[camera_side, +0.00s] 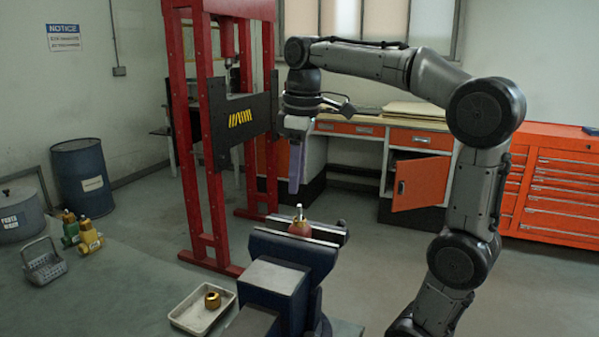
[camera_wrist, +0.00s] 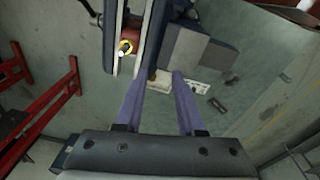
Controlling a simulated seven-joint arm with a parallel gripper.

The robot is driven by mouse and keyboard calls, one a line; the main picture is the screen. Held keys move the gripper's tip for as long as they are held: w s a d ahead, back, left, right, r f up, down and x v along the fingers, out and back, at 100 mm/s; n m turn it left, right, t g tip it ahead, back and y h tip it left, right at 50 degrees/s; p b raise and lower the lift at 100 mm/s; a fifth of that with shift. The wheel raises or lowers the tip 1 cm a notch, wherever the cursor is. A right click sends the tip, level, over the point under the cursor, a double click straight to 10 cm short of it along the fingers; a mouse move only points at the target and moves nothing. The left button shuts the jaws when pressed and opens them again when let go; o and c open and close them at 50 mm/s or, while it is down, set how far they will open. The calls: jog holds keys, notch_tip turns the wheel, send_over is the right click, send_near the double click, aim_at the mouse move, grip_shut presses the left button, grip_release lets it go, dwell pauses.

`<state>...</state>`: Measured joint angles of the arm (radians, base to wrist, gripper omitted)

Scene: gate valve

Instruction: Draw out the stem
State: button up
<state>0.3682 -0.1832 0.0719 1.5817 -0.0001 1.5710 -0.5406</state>
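The valve body (camera_side: 300,228) is red and is clamped upright between the jaws of the blue vise (camera_side: 275,278). The pale metal stem (camera_side: 299,211) sticks up from its top. In the wrist view the stem (camera_wrist: 122,52) shows as a bright tip within a brass-coloured ring (camera_wrist: 126,46), left of the fingers. My gripper (camera_side: 294,190) hangs above the vise with purple fingers pointing down, apart from the stem. In the wrist view the fingers (camera_wrist: 164,76) are spread with nothing held between them. The lower valve body is hidden by the jaws.
A pale tray (camera_side: 183,318) with a brass nut (camera_side: 213,300) lies left of the vise. The red press frame (camera_side: 211,190) stands behind at left. Green and yellow valves (camera_side: 89,236) and a grey basket (camera_side: 43,262) are farther left.

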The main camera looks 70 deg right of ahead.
jog(key=w+d, duration=0.1)
jog(key=d, duration=0.1)
jog(key=d+f+m, duration=0.1)
jog(key=d, duration=0.2)
jog(key=w+d+f+m+g, duration=0.1)
jog(key=d, duration=0.1)
jog(key=shift+w+d+f, duration=0.25)
jog(key=shift+w+d, duration=0.05)
jog(key=shift+w, duration=0.05)
jog(key=shift+f, duration=3.4)
grip_shut()
